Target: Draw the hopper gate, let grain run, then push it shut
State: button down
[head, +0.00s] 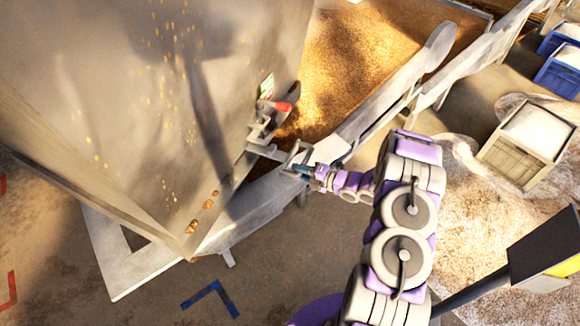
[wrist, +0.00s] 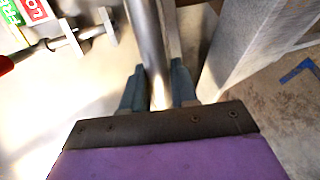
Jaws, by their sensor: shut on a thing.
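The hopper (head: 130,90) is a large grey metal body filling the left of the head view. Its gate handle, a metal bar (head: 292,158), sticks out low on its right side. My gripper (head: 303,170) is at this bar. In the wrist view the dark blue fingers (wrist: 158,85) stand on either side of the shiny bar (wrist: 148,45), shut on it. A lever with a red grip (head: 282,107) sits just above, beside a small green and white label (head: 267,86). The gate plate itself is hidden.
A trough of brown grain (head: 350,50) lies behind the hopper, edged by a pale metal rail (head: 385,95). A pale crate (head: 525,140) and blue bins (head: 560,72) stand at right. Spilled pale material covers the right floor. Blue tape (head: 210,296) marks the clear floor in front.

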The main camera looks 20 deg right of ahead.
jog(key=shift+s+d+f, duration=0.1)
jog(key=shift+s+d, duration=0.25)
jog(key=shift+d, duration=0.1)
jog(key=c, duration=1)
grip_release()
jog(key=shift+w, duration=0.1)
jog(key=p+v, duration=0.2)
jog(key=v, duration=1.5)
jog(key=shift+d+p, duration=0.15)
jog(key=shift+p, duration=0.25)
